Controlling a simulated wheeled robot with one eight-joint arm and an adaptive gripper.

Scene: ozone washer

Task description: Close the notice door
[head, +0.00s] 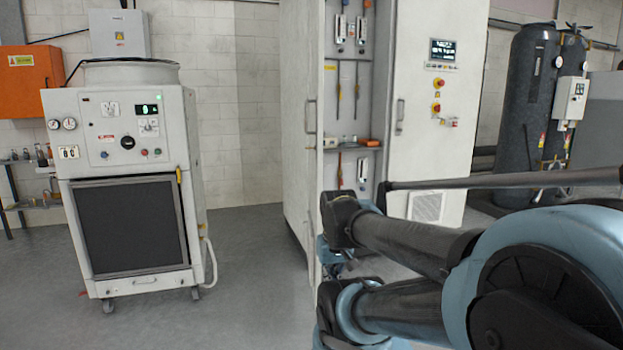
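No door in view carries a readable notice, so I cannot tell for sure which is the notice door. A tall white cabinet stands at centre with its shelved inside (348,100) exposed. Its left white door (302,80) stands open, seen nearly edge-on, with a handle (311,116). The right white panel (425,30) has a display, knobs and a handle and looks flush with the front. My arm crosses the lower right, its links in front of the cabinet's lower part. Bluish and dark parts, perhaps my gripper (334,262), show behind the links; no fingers can be made out.
A white wheeled machine (90,105) with a dark front panel stands at left. An orange box (20,80) hangs on the wall. Dark tanks (527,110) stand at right. The grey floor (245,250) between machine and cabinet is clear.

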